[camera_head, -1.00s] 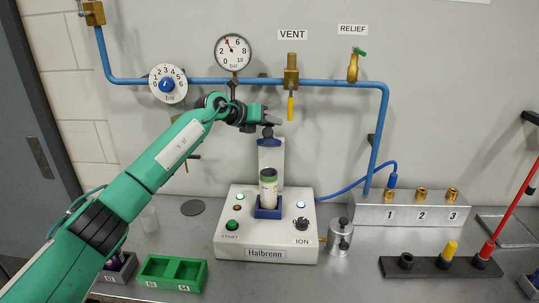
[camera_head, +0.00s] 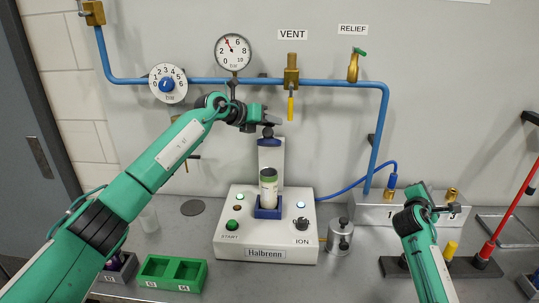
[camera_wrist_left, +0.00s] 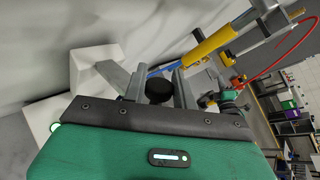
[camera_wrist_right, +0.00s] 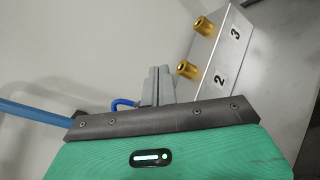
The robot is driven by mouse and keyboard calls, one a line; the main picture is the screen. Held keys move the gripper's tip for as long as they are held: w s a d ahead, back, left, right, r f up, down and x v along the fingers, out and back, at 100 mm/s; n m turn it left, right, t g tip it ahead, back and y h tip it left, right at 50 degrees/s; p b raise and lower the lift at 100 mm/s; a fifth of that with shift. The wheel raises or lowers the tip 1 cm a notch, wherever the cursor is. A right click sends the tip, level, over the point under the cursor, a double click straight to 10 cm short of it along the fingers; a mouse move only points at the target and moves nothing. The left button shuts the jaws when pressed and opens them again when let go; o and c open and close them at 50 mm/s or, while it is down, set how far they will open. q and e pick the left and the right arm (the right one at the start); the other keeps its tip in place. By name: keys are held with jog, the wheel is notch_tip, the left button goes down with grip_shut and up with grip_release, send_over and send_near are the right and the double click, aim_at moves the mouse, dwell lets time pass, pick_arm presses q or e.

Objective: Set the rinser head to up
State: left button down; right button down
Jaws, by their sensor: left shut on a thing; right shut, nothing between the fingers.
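The rinser is the white Halbrenn machine (camera_head: 265,223) on the bench, with an upright white column (camera_head: 271,158) at its back. The blue rinser head (camera_head: 270,142) sits at the top of the column, under a black knob (camera_head: 267,131). A can with a green band (camera_head: 268,188) stands upright in the blue holder below, apart from the head. My left gripper (camera_head: 270,121) is at the knob, shut on it; the left wrist view shows the black knob (camera_wrist_left: 158,89) between the fingers. My right gripper (camera_wrist_right: 158,86) is shut and empty near the numbered port block.
The port block (camera_wrist_right: 206,60) has brass fittings; my right arm partly hides it in the head view. A yellow-handled vent valve (camera_head: 291,103) hangs right of my left gripper. A metal canister (camera_head: 340,236) and a green tray (camera_head: 172,272) flank the machine.

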jog(key=a+r+n+t+y, duration=0.15)
jog(key=a+n, duration=0.25)
jog(key=a, duration=0.8)
jog(key=a+r+n+t+y, duration=0.1)
jog(key=a+n+t+y, duration=0.2)
jog(key=a, duration=0.9)
jog(key=s+a+r+n+t+y, duration=0.1)
jog(key=s+a+r+n+y, duration=0.3)
jog(key=a, duration=0.8)
jog(key=s+a+f+n+t+y, duration=0.1)
jog(key=s+a+n+y, duration=0.1)
jog(key=s+a+n, duration=0.7)
jog(key=m, duration=0.3)
send_near(270, 145)
notch_tip(270, 145, down, 2)
jog(key=w, duration=0.3)
pick_arm(q)
jog(key=shift+f, duration=0.1)
pick_arm(e)
jog(key=shift+w+r, duration=1.3)
jog(key=shift+r, duration=0.25)
